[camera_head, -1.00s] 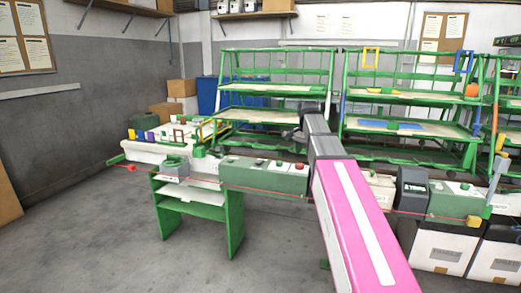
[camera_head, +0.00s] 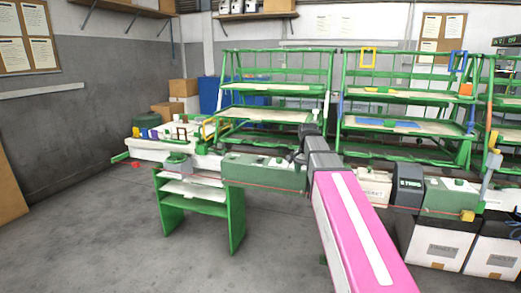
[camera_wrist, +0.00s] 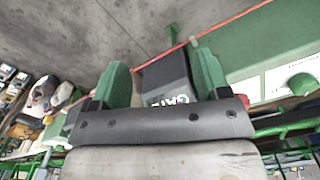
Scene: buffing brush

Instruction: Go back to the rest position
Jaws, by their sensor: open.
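My pink and grey arm (camera_head: 352,225) reaches forward over the work line in the head view. My gripper (camera_head: 298,158) is small and dark at its far end, in front of the green machine housing (camera_head: 262,172). In the wrist view my gripper (camera_wrist: 161,76) shows two green fingers set wide apart, with nothing held between them. A grey box with white lettering (camera_wrist: 166,78) shows beyond the gap between the fingers. Whether it is touched cannot be told.
A long bench with green and grey machines runs across the middle. A green stand (camera_head: 203,205) is under its left part. Green shelf racks (camera_head: 405,100) stand behind. White boxes (camera_head: 436,243) are at the lower right. The grey floor (camera_head: 110,245) at the front left is clear.

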